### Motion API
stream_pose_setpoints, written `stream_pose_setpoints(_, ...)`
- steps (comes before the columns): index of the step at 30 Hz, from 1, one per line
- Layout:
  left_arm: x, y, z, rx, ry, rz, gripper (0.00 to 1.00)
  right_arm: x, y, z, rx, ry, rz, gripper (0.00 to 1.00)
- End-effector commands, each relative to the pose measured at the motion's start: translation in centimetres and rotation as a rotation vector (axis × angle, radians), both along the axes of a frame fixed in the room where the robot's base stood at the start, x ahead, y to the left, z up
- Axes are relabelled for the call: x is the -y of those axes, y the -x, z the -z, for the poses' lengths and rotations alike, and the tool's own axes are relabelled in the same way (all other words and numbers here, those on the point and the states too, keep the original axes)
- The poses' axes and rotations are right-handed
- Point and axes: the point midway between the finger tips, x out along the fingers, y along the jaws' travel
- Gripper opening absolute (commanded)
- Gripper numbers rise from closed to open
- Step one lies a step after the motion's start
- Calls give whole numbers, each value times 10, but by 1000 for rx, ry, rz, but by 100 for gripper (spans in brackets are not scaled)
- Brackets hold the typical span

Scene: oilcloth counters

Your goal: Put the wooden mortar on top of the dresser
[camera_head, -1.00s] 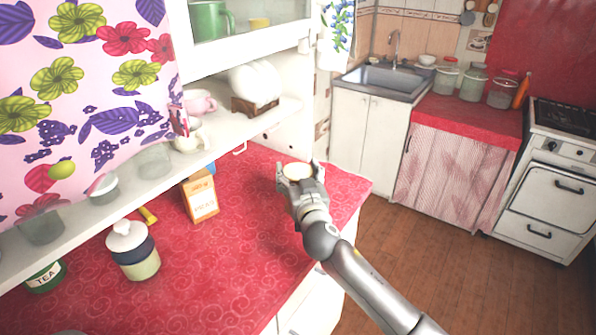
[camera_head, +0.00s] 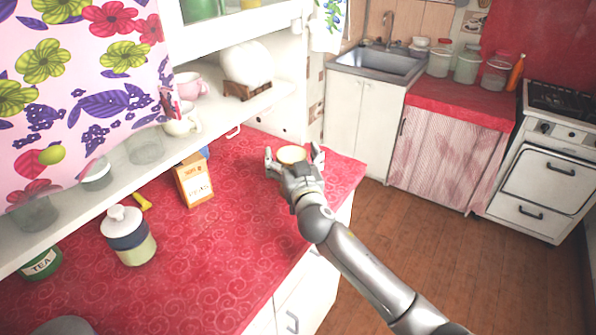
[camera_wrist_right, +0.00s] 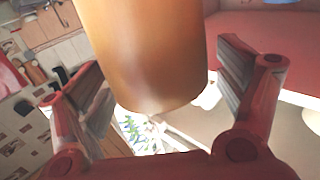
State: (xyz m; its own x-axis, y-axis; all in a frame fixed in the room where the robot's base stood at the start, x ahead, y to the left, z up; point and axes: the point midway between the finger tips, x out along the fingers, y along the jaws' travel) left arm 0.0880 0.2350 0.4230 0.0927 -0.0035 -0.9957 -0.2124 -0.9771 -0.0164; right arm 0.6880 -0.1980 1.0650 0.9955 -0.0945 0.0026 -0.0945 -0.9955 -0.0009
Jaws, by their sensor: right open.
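The wooden mortar (camera_head: 291,154) shows in the head view as a round pale top at the right end of the red dresser top (camera_head: 245,235). In the right wrist view the mortar (camera_wrist_right: 148,50) is a smooth orange-brown cylinder between the fingers. My right gripper (camera_head: 294,157) is open, with one finger on each side of the mortar and gaps visible between them in the wrist view. The mortar's lower part is hidden by the gripper in the head view. My left gripper is not in view.
A yellow-orange carton (camera_head: 194,182) and a lidded jar (camera_head: 130,236) stand on the red top to the left. A white shelf (camera_head: 215,108) with cups overhangs the back. The red surface between carton and gripper is clear. Wooden floor (camera_head: 430,245) lies beyond the right edge.

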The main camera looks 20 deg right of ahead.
Motion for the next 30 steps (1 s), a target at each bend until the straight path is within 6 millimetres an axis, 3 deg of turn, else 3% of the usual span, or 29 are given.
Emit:
stream_pose_setpoints(18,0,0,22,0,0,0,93,-10,102,4,-3,-1,0,89)
stream_pose_setpoints(30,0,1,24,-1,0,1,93,-11,115,2,-1,0,1,89)
